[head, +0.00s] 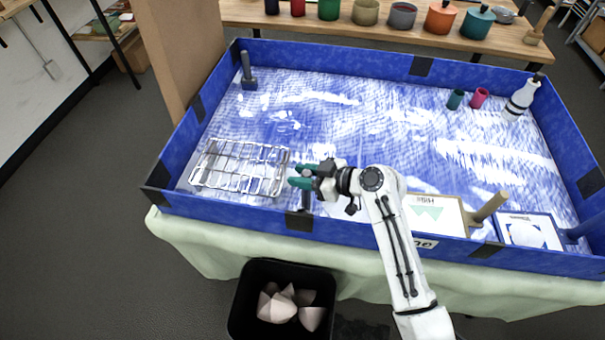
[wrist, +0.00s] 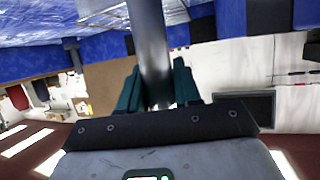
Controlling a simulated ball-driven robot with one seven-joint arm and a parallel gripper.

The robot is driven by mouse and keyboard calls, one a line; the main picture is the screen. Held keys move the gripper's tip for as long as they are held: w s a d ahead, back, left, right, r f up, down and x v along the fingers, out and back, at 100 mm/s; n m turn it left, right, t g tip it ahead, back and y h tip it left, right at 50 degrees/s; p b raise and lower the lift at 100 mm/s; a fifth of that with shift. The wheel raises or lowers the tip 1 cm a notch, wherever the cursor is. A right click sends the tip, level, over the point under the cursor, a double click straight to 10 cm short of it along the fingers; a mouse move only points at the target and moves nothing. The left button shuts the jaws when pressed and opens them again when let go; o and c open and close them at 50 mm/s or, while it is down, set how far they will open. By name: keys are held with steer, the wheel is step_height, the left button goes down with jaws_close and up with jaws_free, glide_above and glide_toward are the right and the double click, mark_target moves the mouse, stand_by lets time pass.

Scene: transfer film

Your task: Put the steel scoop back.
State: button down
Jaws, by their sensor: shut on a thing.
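My gripper (head: 302,176) has green fingers and is at the front left of the blue-walled basin (head: 350,55), just right of the wire rack (head: 240,167). In the wrist view its fingers (wrist: 158,92) are shut around a grey metal cylinder, which I take for the handle of the steel scoop (wrist: 150,35). The scoop also shows in the head view (head: 305,197) as a dark upright piece below the fingers, near the front wall. Its lower end is small and I cannot tell whether it touches anything.
A dark blue upright post on a base (head: 248,78) stands at the back left. Framed panels (head: 435,212) with posts lie at the front right. Cups (head: 455,99) and a white bottle (head: 522,98) stand at the back right. A black bin (head: 245,300) is below.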

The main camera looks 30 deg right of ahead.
steer(key=shift+f, duration=0.2)
steer(key=c, duration=0.8)
jaws_free()
steer(key=shift+r, duration=0.15)
steer(key=b+v, duration=0.2)
steer(key=v, duration=1)
